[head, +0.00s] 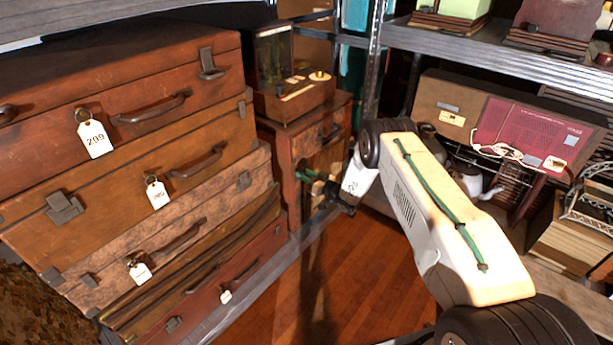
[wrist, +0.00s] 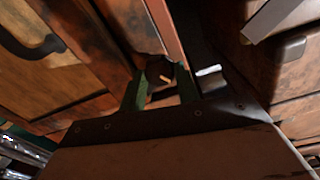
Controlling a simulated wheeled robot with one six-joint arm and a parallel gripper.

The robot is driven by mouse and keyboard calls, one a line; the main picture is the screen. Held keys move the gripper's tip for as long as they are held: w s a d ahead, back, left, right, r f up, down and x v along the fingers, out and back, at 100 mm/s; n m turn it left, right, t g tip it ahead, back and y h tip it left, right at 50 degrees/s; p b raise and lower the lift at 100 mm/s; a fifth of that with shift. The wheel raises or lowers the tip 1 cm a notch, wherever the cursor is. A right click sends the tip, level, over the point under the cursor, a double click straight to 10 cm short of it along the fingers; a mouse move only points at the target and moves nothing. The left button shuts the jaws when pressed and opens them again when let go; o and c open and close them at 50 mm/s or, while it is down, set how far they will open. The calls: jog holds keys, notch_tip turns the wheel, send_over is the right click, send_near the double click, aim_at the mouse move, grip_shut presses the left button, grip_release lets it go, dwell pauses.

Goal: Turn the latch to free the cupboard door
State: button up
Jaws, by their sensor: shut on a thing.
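The small wooden cupboard (head: 300,137) stands at the end of the suitcase stack, with a dark curved handle (head: 331,132) on its drawer front. Its door (head: 328,162) lies below that and looks closed, partly hidden by my gripper. My gripper (head: 306,176) is at the cupboard's front, its green fingers pointing left. In the wrist view my gripper (wrist: 158,84) is shut on a small dark latch (wrist: 159,70) with an orange mark, a green finger on each side. In the head view the latch is too small to make out.
Stacked suitcases (head: 150,150) with tags fill the left side. A metal shelf post (head: 373,60) stands close behind my arm. Shelves on the right hold a maroon case (head: 530,130) and other goods. The wooden floor (head: 350,270) below is clear.

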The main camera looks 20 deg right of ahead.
jog(key=n, duration=1.1)
jog(key=shift+n+y, duration=0.3)
dwell(0.4)
jog(key=o, duration=1)
jog(key=shift+v, duration=3.95)
jog(key=shift+f, duration=0.1)
